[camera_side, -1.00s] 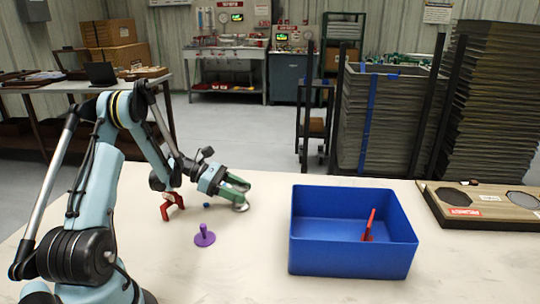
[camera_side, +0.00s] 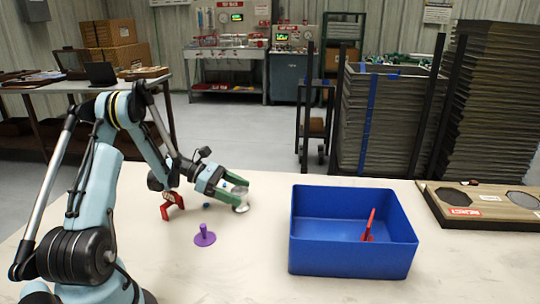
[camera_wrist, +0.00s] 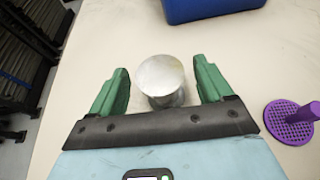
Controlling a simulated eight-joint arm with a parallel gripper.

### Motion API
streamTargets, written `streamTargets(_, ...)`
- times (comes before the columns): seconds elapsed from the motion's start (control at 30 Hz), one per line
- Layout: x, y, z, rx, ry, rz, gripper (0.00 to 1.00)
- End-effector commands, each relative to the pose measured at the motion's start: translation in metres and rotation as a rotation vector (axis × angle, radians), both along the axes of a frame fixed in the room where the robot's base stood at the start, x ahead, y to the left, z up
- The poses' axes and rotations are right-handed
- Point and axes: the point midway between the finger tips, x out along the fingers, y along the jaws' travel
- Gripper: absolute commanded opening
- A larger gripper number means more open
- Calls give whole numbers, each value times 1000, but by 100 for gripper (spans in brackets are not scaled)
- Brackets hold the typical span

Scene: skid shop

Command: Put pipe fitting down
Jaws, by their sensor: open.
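The pipe fitting appears as a silver metal cylinder with a round flat top (camera_wrist: 162,76) in the wrist view. It stands between the two green fingers of my gripper (camera_wrist: 163,75), with a gap on each side. In the side view its base (camera_side: 241,209) shows at the table surface below the fingers. My gripper (camera_side: 240,195) is open around it, low over the white table. Part of the fitting is hidden by the fingers in the side view.
A blue bin (camera_side: 350,262) with a red piece (camera_side: 369,226) inside stands to the right. A purple pegged disc (camera_side: 204,237), a red bracket (camera_side: 171,205) and a small blue item (camera_side: 206,206) lie near my gripper. A wooden board (camera_side: 485,205) lies far right.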

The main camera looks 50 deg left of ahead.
Motion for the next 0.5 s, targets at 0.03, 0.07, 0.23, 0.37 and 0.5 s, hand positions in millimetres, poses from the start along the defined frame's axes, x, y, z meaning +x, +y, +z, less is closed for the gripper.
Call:
streamTargets(0.03, -4, 6, 3, 0, 0, 4, 80)
streamTargets(0.07, -7, 9, 5, 0, 0, 4, 80)
streamTargets(0.23, -25, 28, 15, 0, 0, 4, 80)
streamTargets(0.37, -35, 39, 21, 0, 0, 4, 80)
streamTargets(0.5, -39, 42, 27, 12, -1, -6, 80)
